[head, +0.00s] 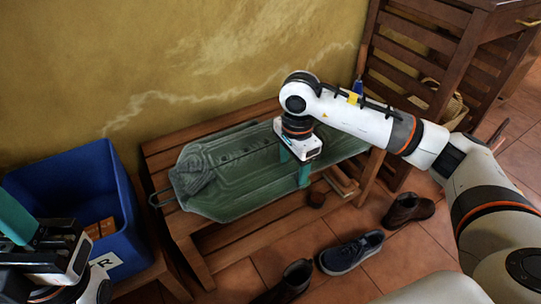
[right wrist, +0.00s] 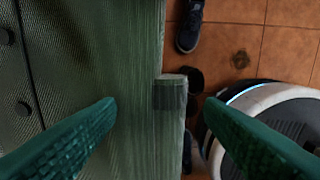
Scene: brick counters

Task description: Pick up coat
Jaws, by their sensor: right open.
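The green coat (head: 232,178) lies flat on the wooden bench, with its collar end to the left and a thin hanger loop poking out there. My right gripper (head: 294,168) is over the coat's near edge toward its right part, pointing down, jaws apart. In the right wrist view the coat (right wrist: 75,60) fills the left side, and its edge with a small tab runs between the two open green fingers (right wrist: 160,104). I cannot tell whether the fingers touch the cloth. My left gripper (head: 18,222) is at the lower left, partly cut off, near the blue bin.
The slatted bench (head: 205,240) stands against the yellow wall. A blue bin (head: 75,185) with an orange-brown item is at its left. Shoes lie on the tiled floor in front, including a dark blue one (head: 350,252) and a brown one (head: 408,210). A wooden slatted cabinet (head: 425,55) stands right.

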